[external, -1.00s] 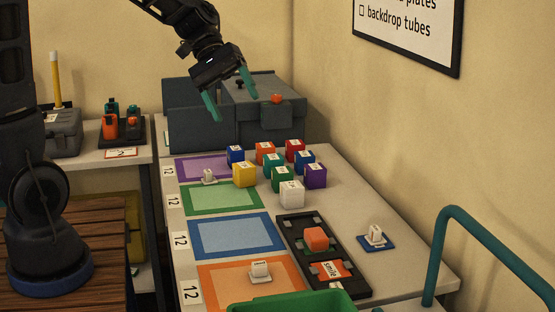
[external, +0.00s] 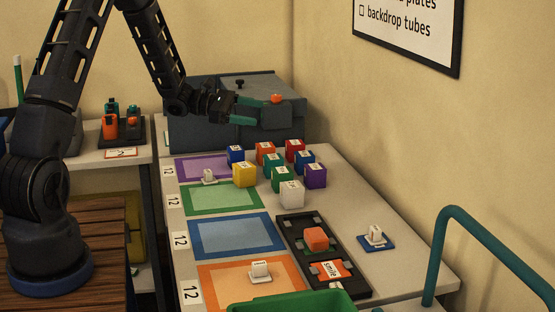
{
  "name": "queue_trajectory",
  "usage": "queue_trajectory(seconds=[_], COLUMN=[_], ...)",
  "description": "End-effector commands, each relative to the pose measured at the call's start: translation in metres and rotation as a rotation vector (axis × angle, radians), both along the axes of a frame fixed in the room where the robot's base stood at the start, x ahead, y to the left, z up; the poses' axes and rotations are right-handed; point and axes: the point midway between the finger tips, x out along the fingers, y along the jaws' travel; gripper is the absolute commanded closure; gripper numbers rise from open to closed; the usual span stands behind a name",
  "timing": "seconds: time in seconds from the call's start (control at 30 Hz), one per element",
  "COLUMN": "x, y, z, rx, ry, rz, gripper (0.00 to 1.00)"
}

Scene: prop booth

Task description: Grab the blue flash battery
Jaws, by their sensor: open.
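Two blue cubes with white labels stand among several coloured cubes on the white table. One blue cube (external: 236,155) is at the back left, at the edge of the purple mat. The other blue cube (external: 304,161) is in the right-hand cluster, between red, purple and green cubes. The labels are too small to read, so I cannot tell which is the flash battery. My gripper (external: 259,111) is open and empty, pointing right with its teal fingers in front of the dark grey case. It appears above and behind the cubes, apart from them.
The dark grey case (external: 200,127) with an orange knob (external: 277,98) stands at the table's back. A yellow cube (external: 244,174) and a white cube (external: 292,194) stand nearer. A black tray (external: 297,236) holds an orange block. A green bin (external: 290,303) is in front.

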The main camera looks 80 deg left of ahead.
Motion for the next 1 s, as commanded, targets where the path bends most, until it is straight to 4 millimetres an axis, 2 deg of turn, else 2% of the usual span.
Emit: queue_trajectory(seconds=[0.03,0.2,0.3,0.4,0.5,0.6,0.77,1.0], x=[-0.006,-0.03,-0.046,-0.059,-0.067,-0.07,-0.07,-0.07], y=[0.025,0.098,0.131,0.155,0.167,0.172,0.172,0.172], z=[-0.015,-0.058,-0.08,-0.096,-0.105,-0.112,-0.131,-0.169], rx=[-0.044,-0.171,-0.228,-0.267,-0.29,-0.299,-0.302,-0.3], ry=[-0.008,-0.047,-0.069,-0.086,-0.097,-0.101,-0.1,-0.101], rz=[0.062,0.26,0.355,0.425,0.464,0.479,0.481,0.479], gripper=[0.25,0.25,0.25,0.25,0.25,0.25,0.25,0.25])
